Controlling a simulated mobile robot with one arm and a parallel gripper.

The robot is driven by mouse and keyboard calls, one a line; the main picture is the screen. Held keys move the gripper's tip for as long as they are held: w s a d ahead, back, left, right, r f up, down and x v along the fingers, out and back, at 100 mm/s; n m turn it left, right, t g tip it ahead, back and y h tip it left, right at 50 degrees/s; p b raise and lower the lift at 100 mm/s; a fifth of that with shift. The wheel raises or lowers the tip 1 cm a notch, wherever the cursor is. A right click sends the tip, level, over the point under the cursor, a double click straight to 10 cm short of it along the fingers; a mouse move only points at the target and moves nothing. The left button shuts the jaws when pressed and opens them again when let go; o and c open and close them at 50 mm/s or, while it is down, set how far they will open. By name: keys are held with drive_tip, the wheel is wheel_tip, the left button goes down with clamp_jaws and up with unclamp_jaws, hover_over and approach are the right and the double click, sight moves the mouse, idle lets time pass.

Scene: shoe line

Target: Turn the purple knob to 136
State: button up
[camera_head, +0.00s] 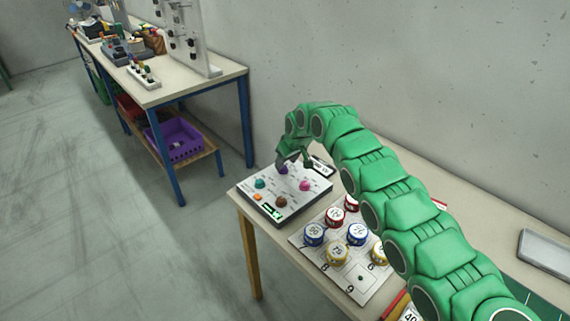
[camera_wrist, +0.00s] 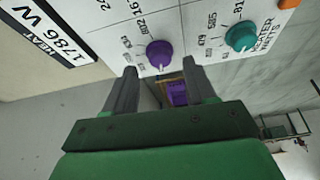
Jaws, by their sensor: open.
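The purple knob (camera_wrist: 159,54) stands on a white control panel (camera_wrist: 195,30) with printed numbers around it, among them what reads as 167. In the wrist view it lies just beyond and between the fingertips of my gripper (camera_wrist: 161,80), which is open and empty. In the head view the purple knob (camera_head: 283,168) shows at the back of the panel (camera_head: 262,205), right beside my gripper (camera_head: 293,160), which partly covers that area. A lit display (camera_head: 272,211) sits on the panel's front; its digits cannot be read.
The panel also holds a teal knob (camera_head: 260,183), a pink knob (camera_head: 305,185), a brown knob (camera_head: 281,201) and an orange button (camera_head: 257,197). A white board (camera_head: 318,262) with several colored round pieces lies to the right. A label plate (camera_wrist: 45,30) lies next to the panel.

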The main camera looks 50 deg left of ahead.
drive_tip(key=shift+v, duration=2.7)
drive_tip(key=w+d+r+m+t, duration=0.3)
drive_tip(key=w+d+r+m, duration=0.3)
drive_tip(key=w+d+r, duration=1.3)
drive_tip(key=s+d+r+m+t+y, duration=0.1)
drive_tip(key=s+d+r+m, duration=0.25)
drive_tip(key=d+r, duration=0.65)
drive_tip(key=s+d+r+m+t+y, duration=0.2)
drive_tip(key=s+d+r, duration=0.3)
drive_tip(key=d+r, duration=0.5)
drive_tip(key=s+d, duration=0.5)
drive_tip(key=s+d+f+m+g+h, duration=0.1)
drive_tip(key=s+d+f+g, duration=0.1)
drive_tip(key=s+d+f, duration=0.45)
drive_tip(key=s+d+f+m+g+h, duration=0.15)
drive_tip(key=s+d+f, duration=0.25)
drive_tip(key=s+f, duration=0.55)
drive_tip(key=s+d+f+g+h, duration=0.1)
drive_tip(key=s+d+f+g, duration=0.1)
drive_tip(key=s+d+f, duration=0.6)
drive_tip(key=s+d+f+m+g+h, duration=0.2)
drive_tip(key=s+d+m+h, duration=0.1)
drive_tip(key=s+d, duration=0.6)
drive_tip(key=shift+d+g+h, duration=0.35)
drive_tip(key=shift+d+h, duration=0.1)
drive_tip(key=shift+d, duration=0.3)
